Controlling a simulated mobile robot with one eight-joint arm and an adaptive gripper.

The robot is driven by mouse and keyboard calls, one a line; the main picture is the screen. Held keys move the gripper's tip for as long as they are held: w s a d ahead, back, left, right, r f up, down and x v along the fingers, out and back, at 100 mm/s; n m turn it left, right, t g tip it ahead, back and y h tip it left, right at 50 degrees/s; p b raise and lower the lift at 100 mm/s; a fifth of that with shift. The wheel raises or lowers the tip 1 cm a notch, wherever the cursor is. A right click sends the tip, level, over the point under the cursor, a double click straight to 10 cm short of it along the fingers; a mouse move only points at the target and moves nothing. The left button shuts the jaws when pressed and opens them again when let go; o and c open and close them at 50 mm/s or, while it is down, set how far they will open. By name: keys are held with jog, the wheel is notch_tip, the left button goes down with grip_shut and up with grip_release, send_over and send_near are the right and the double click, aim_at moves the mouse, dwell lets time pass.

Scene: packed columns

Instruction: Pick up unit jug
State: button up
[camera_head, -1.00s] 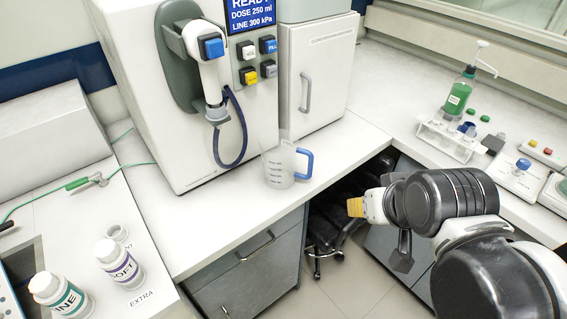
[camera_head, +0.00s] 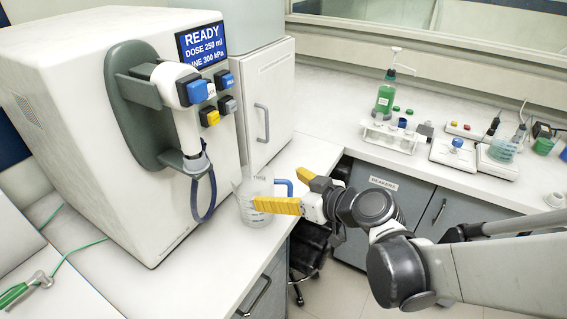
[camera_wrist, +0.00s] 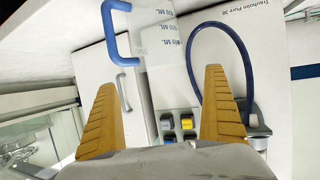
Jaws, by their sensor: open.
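The unit jug (camera_head: 256,208) is a clear measuring jug with a blue handle. It stands upright on the white counter, in front of the dispensing machine. My gripper (camera_head: 290,190) has yellow fingers spread wide and holds nothing. In the head view one finger overlaps the jug's front, and the other is behind and right, near the blue handle. In the wrist view the jug (camera_wrist: 160,45) shows at the top with printed ML marks, beyond the open fingers (camera_wrist: 160,110). Its handle is at the upper left. I cannot tell whether a finger touches the jug.
The dispensing machine (camera_head: 80,110) with its nozzle and blue hose (camera_head: 207,200) stands close left of the jug. A white cabinet (camera_head: 265,95) is behind. A green bottle (camera_head: 386,97), tube rack (camera_head: 393,135) and scale (camera_head: 455,152) stand on the right counter.

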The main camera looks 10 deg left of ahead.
aim_at(257, 180)
jog(key=b+x, duration=0.3)
jog(key=x, duration=0.6)
jog(key=shift+w+a+f, duration=0.15)
jog(key=shift+a, duration=0.05)
jog(key=shift+c, duration=1)
jog(key=c, duration=1)
